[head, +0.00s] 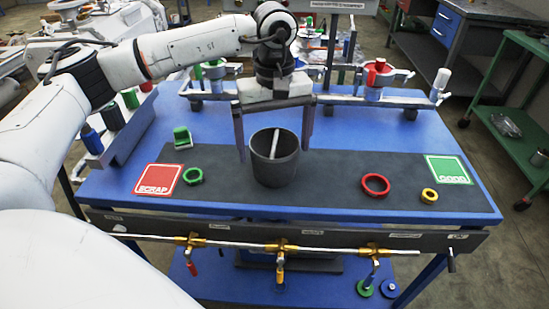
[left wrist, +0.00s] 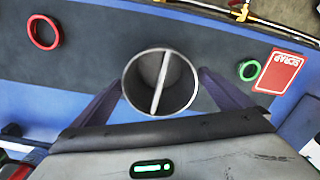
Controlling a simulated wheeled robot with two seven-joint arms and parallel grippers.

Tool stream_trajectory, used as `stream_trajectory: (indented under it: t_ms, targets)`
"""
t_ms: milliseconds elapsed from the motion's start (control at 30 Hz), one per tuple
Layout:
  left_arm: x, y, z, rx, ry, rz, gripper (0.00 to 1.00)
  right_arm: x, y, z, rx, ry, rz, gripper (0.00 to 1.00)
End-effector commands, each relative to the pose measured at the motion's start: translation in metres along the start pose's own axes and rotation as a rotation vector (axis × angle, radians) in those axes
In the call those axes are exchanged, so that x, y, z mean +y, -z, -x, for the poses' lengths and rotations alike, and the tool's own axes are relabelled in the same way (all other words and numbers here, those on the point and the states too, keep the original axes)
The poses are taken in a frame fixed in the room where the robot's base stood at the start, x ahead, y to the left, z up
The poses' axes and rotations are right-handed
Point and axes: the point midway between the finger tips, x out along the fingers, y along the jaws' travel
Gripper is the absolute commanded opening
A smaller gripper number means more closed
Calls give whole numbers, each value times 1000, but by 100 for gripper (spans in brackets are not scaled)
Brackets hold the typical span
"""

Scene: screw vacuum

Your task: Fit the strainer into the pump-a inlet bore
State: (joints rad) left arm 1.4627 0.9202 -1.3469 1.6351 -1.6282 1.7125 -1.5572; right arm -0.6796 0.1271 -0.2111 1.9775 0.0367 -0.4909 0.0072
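A dark grey open cup (head: 274,172), which seems to be the strainer, stands upright on the dark mat with a pale bar across its mouth. In the left wrist view the cup (left wrist: 160,82) shows from above, its bar running across the opening. My left gripper (head: 273,153) is open, fingers pointing down on either side of the cup, with narrow gaps. In the left wrist view the fingertips (left wrist: 160,78) flank the rim. Pump units with a green part (head: 213,72) and a red part (head: 376,74) stand at the back; I cannot tell which is pump-a. My right gripper is not visible.
A red SCRAP card (head: 158,180) and green ring (head: 193,176) lie left on the mat. A red ring (head: 375,185), yellow ring (head: 429,196) and green card (head: 449,170) lie right. A green block (head: 182,138) sits back left. Brass valves (head: 280,248) line the front.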

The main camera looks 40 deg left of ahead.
Motion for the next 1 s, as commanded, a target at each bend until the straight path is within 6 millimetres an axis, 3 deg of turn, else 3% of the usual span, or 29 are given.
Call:
stream_trajectory:
  t_ms: [33,300,567,1000]
  targets:
    - [0,0,0,0,0,0,91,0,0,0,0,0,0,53]
    - [0,0,1,0,-1,0,50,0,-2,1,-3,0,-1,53]
    - [1,0,5,0,-3,0,50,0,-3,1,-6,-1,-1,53]
    - [1,0,84,1,-4,0,50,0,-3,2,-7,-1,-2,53]
